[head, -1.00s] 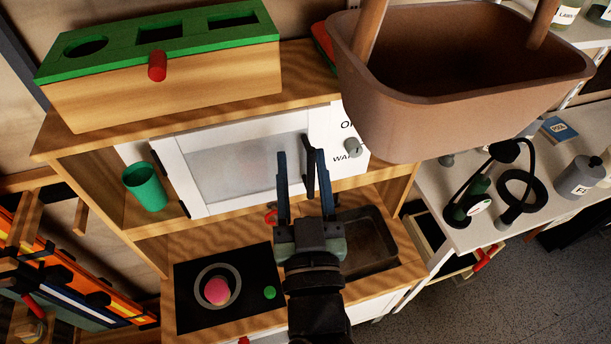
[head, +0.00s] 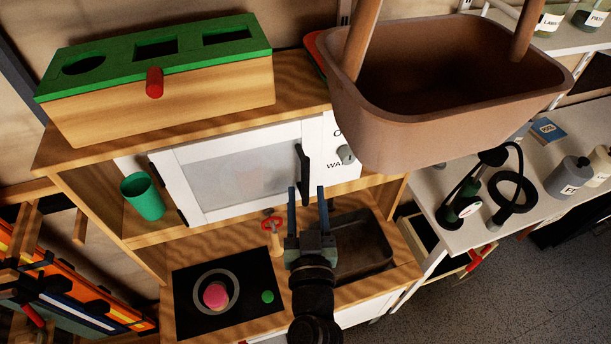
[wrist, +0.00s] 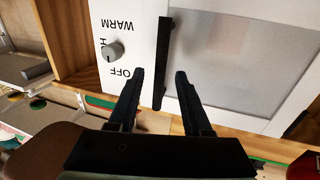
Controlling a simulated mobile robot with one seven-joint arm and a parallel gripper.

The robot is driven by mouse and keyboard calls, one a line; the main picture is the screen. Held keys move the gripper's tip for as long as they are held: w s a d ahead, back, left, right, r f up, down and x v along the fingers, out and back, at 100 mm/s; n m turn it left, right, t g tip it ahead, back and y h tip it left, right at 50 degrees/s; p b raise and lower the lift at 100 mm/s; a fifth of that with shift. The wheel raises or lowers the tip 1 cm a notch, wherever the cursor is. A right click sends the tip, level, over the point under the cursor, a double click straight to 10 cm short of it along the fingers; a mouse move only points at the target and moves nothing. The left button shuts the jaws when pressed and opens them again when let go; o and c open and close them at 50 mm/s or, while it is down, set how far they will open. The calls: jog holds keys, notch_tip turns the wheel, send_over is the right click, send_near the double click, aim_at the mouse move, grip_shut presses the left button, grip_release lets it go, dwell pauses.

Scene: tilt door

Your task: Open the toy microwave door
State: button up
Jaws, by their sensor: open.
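The toy microwave door (head: 235,176) is white with a grey window and looks shut. Its black vertical handle (head: 303,171) is on the right side of the door, beside the control panel (head: 340,160) with a grey knob. My gripper (head: 306,192) is open and empty, in front of and a little below the handle in the head view. In the wrist view the handle (wrist: 162,65) runs between the two open fingers (wrist: 158,76), with its end lying in the gap. I cannot tell whether a finger touches it.
A brown basket (head: 440,110) stands on the upper right, near the panel. A green-topped box (head: 165,95) is on the top shelf. A green cup (head: 142,196) stands left of the door.

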aim_at(306, 187)
jog(key=shift+w+a, duration=0.1)
jog(key=shift+w, duration=1.85)
grip_shut()
